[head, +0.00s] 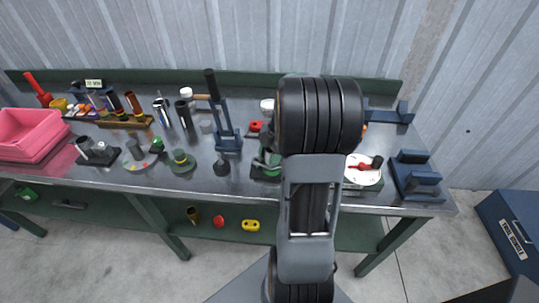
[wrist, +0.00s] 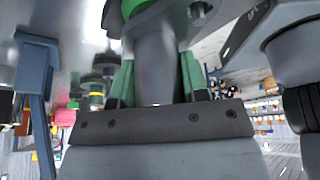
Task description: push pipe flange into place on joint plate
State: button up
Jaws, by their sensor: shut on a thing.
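In the wrist view my gripper (wrist: 156,72) has green fingers closed on both sides of a smooth grey metal pipe piece (wrist: 155,50), which I take to be the pipe flange. Its far end meets a green ring-like part and dark metal with a bolt (wrist: 198,10) at the top edge. I cannot tell whether the flange is seated or which part is the joint plate. In the head view my arm hides the gripper and the held piece. A green and grey fixture (head: 267,160) shows just left of my arm.
A blue-grey lever press (head: 227,130) stands left of my arm. A white dial (head: 362,172) and a blue vise-like block (head: 418,180) stand right. Short pipes, green-ringed parts (head: 182,160) and a pink bin (head: 30,135) fill the left bench (head: 240,185).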

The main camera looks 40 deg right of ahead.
jog(key=shift+f, duration=0.35)
jog(key=shift+f+b, duration=0.4)
jog(key=shift+b, duration=0.25)
jog(key=o, duration=1.1)
jog(key=shift+s+r, duration=0.1)
jog(key=shift+o, duration=0.2)
jog(key=shift+r, duration=0.15)
jog(key=shift+w+d+r, duration=0.2)
jog(key=shift+r, duration=0.1)
jog(key=v, duration=1.2)
jog(key=shift+s+d+r, duration=0.15)
jog(key=shift+s+r, duration=0.1)
jog(key=shift+r, duration=0.1)
